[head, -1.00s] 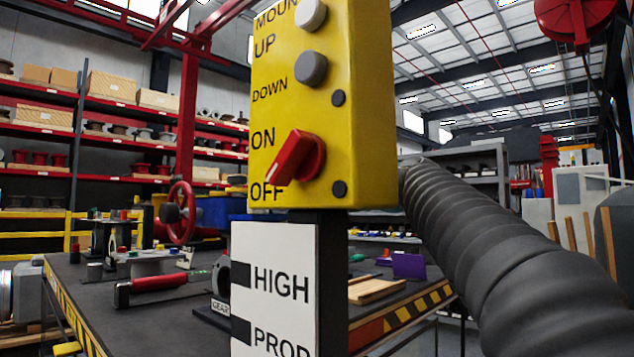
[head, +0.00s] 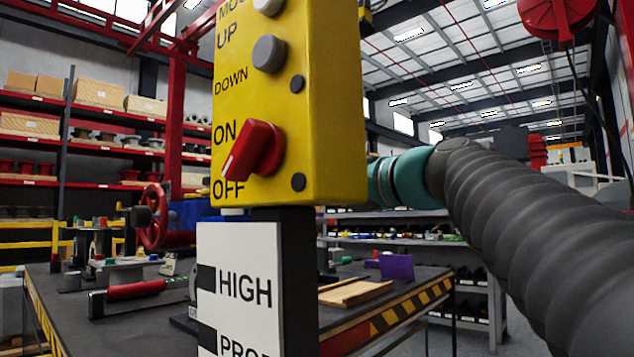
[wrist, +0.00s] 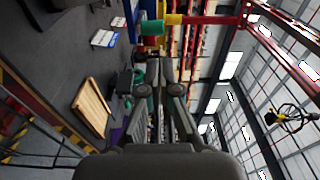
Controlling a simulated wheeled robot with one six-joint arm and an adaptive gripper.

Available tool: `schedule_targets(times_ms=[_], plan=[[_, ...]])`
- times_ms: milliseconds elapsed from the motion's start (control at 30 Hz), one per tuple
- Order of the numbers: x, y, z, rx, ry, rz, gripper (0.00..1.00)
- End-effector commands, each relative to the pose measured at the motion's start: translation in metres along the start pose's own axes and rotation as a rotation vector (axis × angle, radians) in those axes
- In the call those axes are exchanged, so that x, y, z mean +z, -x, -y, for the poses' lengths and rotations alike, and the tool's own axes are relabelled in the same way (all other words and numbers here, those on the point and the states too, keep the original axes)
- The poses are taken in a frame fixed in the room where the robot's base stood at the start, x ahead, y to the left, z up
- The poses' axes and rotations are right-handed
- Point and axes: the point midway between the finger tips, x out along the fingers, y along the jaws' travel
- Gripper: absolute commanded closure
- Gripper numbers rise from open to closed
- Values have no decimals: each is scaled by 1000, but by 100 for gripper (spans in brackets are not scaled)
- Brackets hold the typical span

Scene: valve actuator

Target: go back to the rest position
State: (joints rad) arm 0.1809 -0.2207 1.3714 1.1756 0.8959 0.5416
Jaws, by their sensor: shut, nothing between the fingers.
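My gripper (wrist: 160,70) shows in the wrist view with its fingers together and nothing between them. It points out over the workbench area and touches nothing that I can see. In the head view the gripper is hidden behind the yellow control box (head: 340,120). My dark ribbed arm and a teal joint extend from the right edge to behind that box. The box's red rotary switch (head: 254,149) has its pointer towards OFF.
The workbench (head: 60,320) has a striped edge and holds a wooden board (head: 355,292), a purple piece (head: 397,267) and a red-handled tool (head: 137,290). A white HIGH sign (head: 238,290) stands close in front. Shelves line the left and back.

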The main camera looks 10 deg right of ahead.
Motion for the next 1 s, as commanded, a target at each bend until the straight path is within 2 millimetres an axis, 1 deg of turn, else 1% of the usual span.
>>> schedule_targets(times_ms=[400, 500, 533, 567, 667, 700, 767, 800, 867, 900, 967, 1000], plan=[[-6, 0, -1, 0, 2, -2, 100], [-8, 0, -2, 4, 45, -7, 100], [-11, 0, -6, 18, 75, -17, 100], [-16, -1, -15, 44, 104, -29, 100], [-39, -6, -60, 153, 166, -62, 100], [-49, -5, -84, 209, 191, -75, 100], [-62, -1, -124, 304, 236, -88, 100], [-68, 4, -150, 371, 270, -90, 100], [-70, 13, -190, 473, 323, -83, 100], [-68, 21, -215, 539, 362, -72, 100], [-61, 34, -252, 637, 422, -48, 100], [-55, 44, -275, 700, 464, -28, 100]])
